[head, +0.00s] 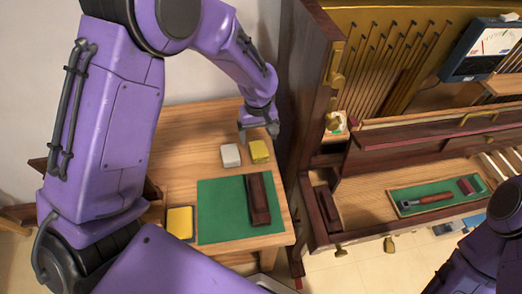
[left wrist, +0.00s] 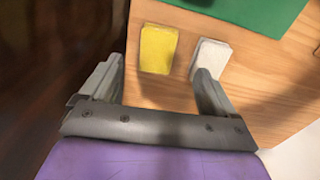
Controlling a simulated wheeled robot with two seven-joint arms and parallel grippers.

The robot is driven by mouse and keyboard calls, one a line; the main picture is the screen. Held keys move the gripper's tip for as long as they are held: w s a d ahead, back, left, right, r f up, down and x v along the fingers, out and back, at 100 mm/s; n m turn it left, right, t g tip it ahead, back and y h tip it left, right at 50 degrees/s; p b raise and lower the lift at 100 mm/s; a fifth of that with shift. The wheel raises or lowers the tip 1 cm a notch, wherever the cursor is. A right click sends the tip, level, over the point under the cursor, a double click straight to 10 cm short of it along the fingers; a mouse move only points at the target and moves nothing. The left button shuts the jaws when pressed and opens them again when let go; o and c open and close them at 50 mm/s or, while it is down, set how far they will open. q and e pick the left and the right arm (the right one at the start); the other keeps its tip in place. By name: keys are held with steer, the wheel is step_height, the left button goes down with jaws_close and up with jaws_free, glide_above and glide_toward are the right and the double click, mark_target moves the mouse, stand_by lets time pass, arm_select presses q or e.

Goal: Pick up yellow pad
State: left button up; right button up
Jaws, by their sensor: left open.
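A yellow pad (head: 259,151) lies on the small wooden table beside a white pad (head: 231,155). A second yellow pad (head: 180,222) lies at the table's front left, beside the green mat. My left gripper (head: 259,134) is above the table's back right, just behind the far yellow pad. In the left wrist view the gripper (left wrist: 158,85) is open and empty, with the yellow pad (left wrist: 159,49) ahead, between the lines of its two fingers. The white pad (left wrist: 210,57) is by the right fingertip. My right gripper is out of view; only part of that arm shows.
A green mat (head: 215,205) with a dark wooden block (head: 258,200) covers the table's front. The piano cabinet (head: 305,85) rises close to the table's right edge. A green tray (head: 410,190) with a wood-handled tool lies inside the piano. The table's back left is clear.

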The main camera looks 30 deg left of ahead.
mark_target(260, 152)
arm_select(q)
step_height(260, 152, down, 8)
steer(key=shift+d+r+p, duration=0.1)
steer(key=shift+d+p, duration=0.05)
steer(key=shift+p, duration=0.5)
steer(key=shift+w+f, duration=0.1)
steer(key=shift+f, duration=0.25)
steer(key=c, duration=1.1)
steer(key=shift+r, duration=0.15)
